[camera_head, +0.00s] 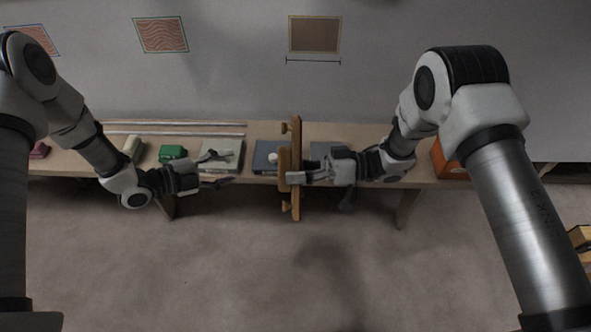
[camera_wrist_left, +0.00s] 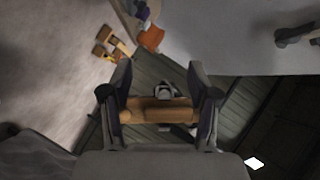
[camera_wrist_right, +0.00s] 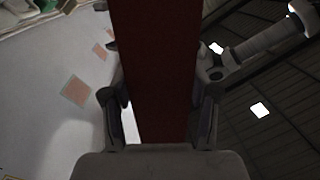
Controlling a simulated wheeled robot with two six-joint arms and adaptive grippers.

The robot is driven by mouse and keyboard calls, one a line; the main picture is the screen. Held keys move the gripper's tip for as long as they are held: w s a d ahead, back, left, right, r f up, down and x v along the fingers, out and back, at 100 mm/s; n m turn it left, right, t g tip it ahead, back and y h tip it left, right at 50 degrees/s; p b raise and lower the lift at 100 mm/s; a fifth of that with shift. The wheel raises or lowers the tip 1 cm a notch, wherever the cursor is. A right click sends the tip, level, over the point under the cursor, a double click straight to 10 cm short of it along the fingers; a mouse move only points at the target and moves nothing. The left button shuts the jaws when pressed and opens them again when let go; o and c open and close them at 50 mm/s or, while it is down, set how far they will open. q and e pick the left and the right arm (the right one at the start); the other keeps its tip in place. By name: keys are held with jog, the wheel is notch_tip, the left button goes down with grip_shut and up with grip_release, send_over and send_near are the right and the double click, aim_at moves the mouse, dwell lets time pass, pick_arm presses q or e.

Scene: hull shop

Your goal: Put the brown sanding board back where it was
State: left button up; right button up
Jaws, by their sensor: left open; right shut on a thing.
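The long brown sanding board (camera_head: 296,135), with a wooden handle near each end, is held over the front edge of the bench, running from back to front in the head view. My right gripper (camera_head: 292,176) is shut on its middle. The right wrist view shows the board's dark red face (camera_wrist_right: 153,70) between the fingers. My left gripper (camera_head: 228,167) is open and empty, left of the board and apart from it. In the left wrist view, the board (camera_wrist_left: 158,110) shows end to end beyond the open fingers.
A brown panel (camera_head: 315,35) hangs on the wall.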

pick_arm(q)
jog(key=s+a+f+n+g+y, duration=0.2)
jog(key=s+a+f+n+y, duration=0.2)
jog(key=s+f+n+y, duration=1)
pick_arm(e)
jog(key=shift+s+a, duration=0.1)
jog(key=shift+s, duration=0.1)
jog(key=w+d+f+m+t+h, duration=0.1)
jog(key=w+d+m+t+h, duration=1.05)
jog(key=t, duration=0.65)
jog(key=s+d+m+t+h, duration=0.25)
jog(key=d+m+h, duration=0.25)
jog(key=d+m, duration=0.35)
pick_arm(q)
jog(key=s+a+f+n+g+h, duration=0.1)
jog(key=s+a+n+g+h, duration=0.1)
jog(key=s+n+g, duration=0.4)
jog(key=s+n, duration=0.4)
jog(key=s, duration=0.5)
pick_arm(e)
jog(key=shift+h, duration=0.65)
jog(key=s, duration=0.1)
jog(key=s+d+r, duration=0.2)
jog(key=shift+s, duration=0.25)
